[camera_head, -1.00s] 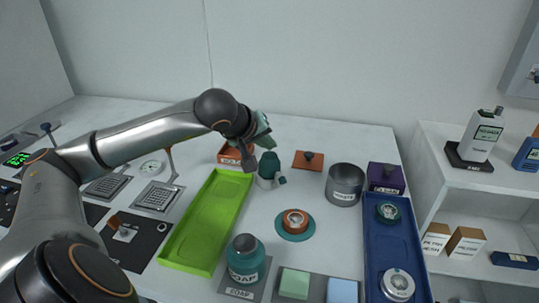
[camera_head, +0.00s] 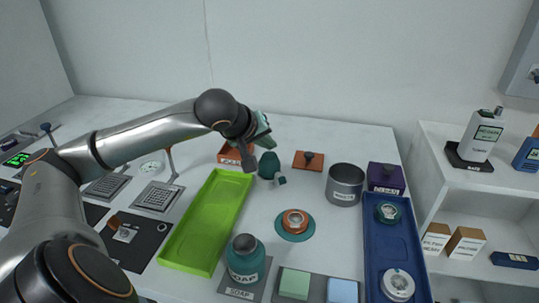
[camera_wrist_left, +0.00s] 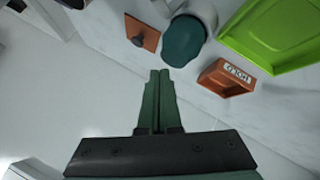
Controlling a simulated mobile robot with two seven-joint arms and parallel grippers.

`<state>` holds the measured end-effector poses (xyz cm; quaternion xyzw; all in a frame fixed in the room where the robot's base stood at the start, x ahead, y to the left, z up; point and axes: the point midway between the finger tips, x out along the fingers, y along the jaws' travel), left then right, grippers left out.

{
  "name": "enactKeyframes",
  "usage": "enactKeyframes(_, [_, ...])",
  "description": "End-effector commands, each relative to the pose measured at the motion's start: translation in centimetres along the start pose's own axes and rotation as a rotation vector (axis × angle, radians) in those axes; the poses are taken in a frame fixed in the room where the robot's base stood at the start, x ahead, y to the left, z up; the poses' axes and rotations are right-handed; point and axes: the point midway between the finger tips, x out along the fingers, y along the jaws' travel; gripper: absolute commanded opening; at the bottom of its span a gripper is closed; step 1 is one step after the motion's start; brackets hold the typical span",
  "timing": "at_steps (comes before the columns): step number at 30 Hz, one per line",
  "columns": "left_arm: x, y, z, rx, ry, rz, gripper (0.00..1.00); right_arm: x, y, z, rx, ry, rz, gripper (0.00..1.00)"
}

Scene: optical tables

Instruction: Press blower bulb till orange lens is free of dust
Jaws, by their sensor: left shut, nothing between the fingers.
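The teal blower bulb (camera_head: 268,165) stands on the table beyond the green tray, its small nozzle (camera_head: 281,180) at its lower right. The bulb also shows in the left wrist view (camera_wrist_left: 184,42), on a pale grey body. The orange lens (camera_head: 295,219) sits on a round teal dish (camera_head: 291,234), nearer than the blower; dust on it is too small to tell. My left gripper (camera_head: 247,161) is beside the bulb, to its left in the head view. In the left wrist view its green fingers (camera_wrist_left: 160,73) are together and empty, apart from the bulb in the picture. My right gripper is out of view.
The orange HOLD box (camera_wrist_left: 227,77) is close to the bulb, as is an orange plate with a dark knob (camera_head: 308,160). A green tray (camera_head: 208,222), a metal can (camera_head: 345,184), a SOAP jar (camera_head: 246,260) and a blue tray (camera_head: 396,242) surround the lens dish.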

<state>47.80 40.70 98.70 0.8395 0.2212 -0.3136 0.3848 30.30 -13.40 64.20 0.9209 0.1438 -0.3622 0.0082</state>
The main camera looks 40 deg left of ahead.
Motion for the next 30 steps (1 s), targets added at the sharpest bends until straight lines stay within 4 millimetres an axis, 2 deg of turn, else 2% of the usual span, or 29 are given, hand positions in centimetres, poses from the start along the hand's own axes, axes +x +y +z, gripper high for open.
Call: enactKeyframes(30, [0.65,-0.48,0.46,0.000,0.000,0.000,0.00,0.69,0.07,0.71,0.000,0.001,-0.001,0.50])
